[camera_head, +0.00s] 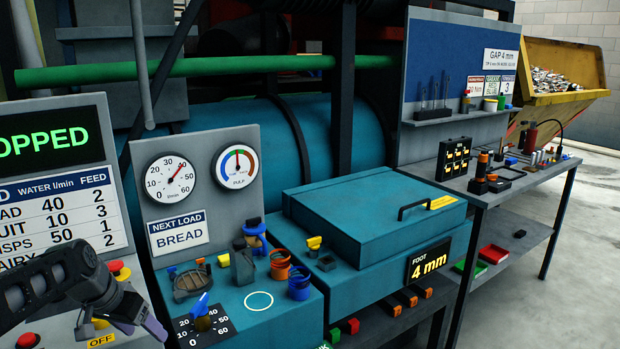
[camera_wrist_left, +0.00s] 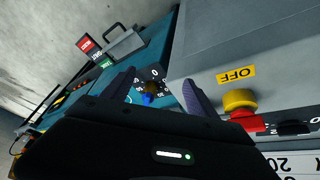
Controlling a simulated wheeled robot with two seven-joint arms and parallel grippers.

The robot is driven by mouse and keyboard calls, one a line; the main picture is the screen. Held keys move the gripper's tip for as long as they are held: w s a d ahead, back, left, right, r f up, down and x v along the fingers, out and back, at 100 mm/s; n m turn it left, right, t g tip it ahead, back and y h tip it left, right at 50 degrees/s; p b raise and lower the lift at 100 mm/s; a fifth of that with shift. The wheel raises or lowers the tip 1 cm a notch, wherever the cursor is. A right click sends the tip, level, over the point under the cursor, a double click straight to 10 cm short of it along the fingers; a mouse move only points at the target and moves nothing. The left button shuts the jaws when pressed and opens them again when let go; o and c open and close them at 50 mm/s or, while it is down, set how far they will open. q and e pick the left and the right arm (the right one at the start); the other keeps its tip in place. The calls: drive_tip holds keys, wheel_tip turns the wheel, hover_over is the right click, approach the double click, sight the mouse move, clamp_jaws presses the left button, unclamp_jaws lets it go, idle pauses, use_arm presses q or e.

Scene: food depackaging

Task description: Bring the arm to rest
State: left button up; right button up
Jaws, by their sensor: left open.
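My left gripper (camera_head: 150,322) is at the lower left of the head view, in front of the grey control panel and left of the blue-handled dial (camera_head: 203,320). In the left wrist view its two dark fingers (camera_wrist_left: 165,92) stand apart with nothing held between them. The blue knob (camera_wrist_left: 148,98) of the dial shows beyond the gap between the fingers. The yellow-collared red button (camera_wrist_left: 242,105) and the yellow OFF label (camera_wrist_left: 236,74) lie to the right of the fingers. My right gripper is not in either view.
The teal worktop carries orange and blue cups (camera_head: 299,283) and a round dark holder (camera_head: 192,283). A teal lidded box (camera_head: 375,218) with a black handle stands right of it. A side bench (camera_head: 520,185) holds tools. Another red button (camera_head: 28,341) is below my left arm.

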use_arm(q)
drive_tip(key=s+d+f+n+g+h, duration=0.1)
drive_tip(key=s+d+f, duration=0.2)
drive_tip(key=d+f, duration=0.95)
drive_tip(key=s+d+f+g+h, duration=0.15)
drive_tip(key=s+d+f, duration=0.25)
drive_tip(key=d+f, duration=0.85)
drive_tip(key=s+d+f, duration=0.2)
drive_tip(key=s+f, duration=0.2)
drive_tip(key=s, duration=0.3)
drive_tip(key=s+d+f+n+g, duration=0.1)
drive_tip(key=s+d+f, duration=0.2)
drive_tip(key=s, duration=0.3)
drive_tip(key=s+d+f+n, duration=0.1)
drive_tip(key=s+d+f, duration=0.1)
drive_tip(key=s+f, duration=0.3)
drive_tip(key=s, duration=0.2)
drive_tip(key=shift+s+d+f, duration=0.2)
drive_tip(key=shift+s+d, duration=0.05)
drive_tip(key=shift+s, duration=0.05)
drive_tip(key=shift+c, duration=0.5)
